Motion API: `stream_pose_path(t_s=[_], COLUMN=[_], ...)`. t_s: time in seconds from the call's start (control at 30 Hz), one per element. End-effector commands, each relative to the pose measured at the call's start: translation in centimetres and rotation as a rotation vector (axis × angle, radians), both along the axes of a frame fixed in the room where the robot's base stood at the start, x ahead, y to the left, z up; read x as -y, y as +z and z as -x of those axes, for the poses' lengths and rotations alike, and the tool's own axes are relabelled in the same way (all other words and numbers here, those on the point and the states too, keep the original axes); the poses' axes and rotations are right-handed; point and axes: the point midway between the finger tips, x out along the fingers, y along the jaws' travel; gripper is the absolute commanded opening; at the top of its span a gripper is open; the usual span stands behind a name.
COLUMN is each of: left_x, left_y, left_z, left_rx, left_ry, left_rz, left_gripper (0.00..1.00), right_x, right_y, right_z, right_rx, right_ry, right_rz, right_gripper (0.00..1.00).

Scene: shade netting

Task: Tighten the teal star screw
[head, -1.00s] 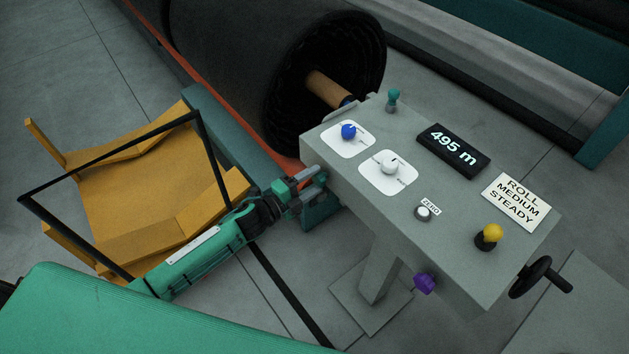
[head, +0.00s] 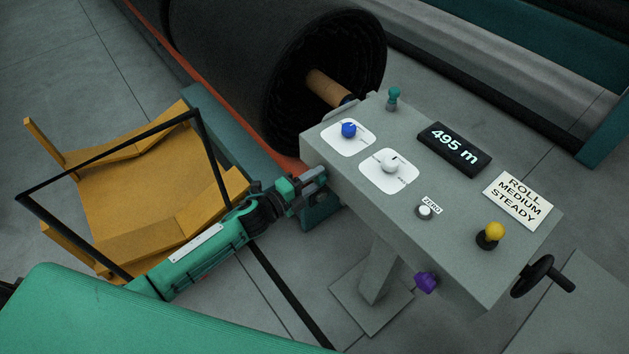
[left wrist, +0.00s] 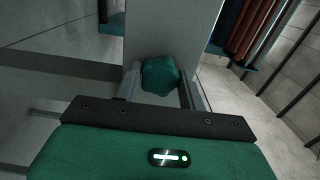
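The teal star screw (left wrist: 160,76) shows in the left wrist view, against the grey face of the console, between my two gripper fingers. My left gripper (left wrist: 161,88) has one finger on each side of the screw, and both appear to touch it, so it looks shut on it. In the head view my left gripper (head: 318,178) is at the left side of the grey console (head: 455,235), below its top edge. The screw is hidden there by the gripper and the console. My right gripper is in neither view.
The console top holds a blue knob (head: 348,129), a white knob (head: 391,163), a teal-topped lever (head: 393,98), a display (head: 454,149) reading 495 m, and a yellow knob (head: 494,231). A purple knob (head: 426,282) is on the front. A black roll (head: 290,85) stands behind.

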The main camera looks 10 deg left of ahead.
Motion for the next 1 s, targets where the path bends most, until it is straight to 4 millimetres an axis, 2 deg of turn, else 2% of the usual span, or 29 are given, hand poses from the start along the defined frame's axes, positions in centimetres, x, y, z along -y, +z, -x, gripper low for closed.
stream_pose_path(t_s=[0.03,0.1,0.43,1.0], left_x=[0.0,0.0,-0.2,-2.9], left_y=[0.0,0.0,0.0,0.0], left_z=[0.0,0.0,0.3,3.7], left_rx=[-0.004,-0.004,-0.006,-0.006], left_ry=[0.0,0.0,0.0,0.0], left_rz=[0.003,0.004,0.006,0.006], left_gripper=[0.51,0.59,0.59,0.59], right_x=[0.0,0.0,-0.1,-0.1], right_y=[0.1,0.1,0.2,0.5], right_z=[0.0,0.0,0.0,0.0], right_rx=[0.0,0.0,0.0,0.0], right_ry=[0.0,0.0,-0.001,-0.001], right_rz=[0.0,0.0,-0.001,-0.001], right_gripper=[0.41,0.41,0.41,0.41])
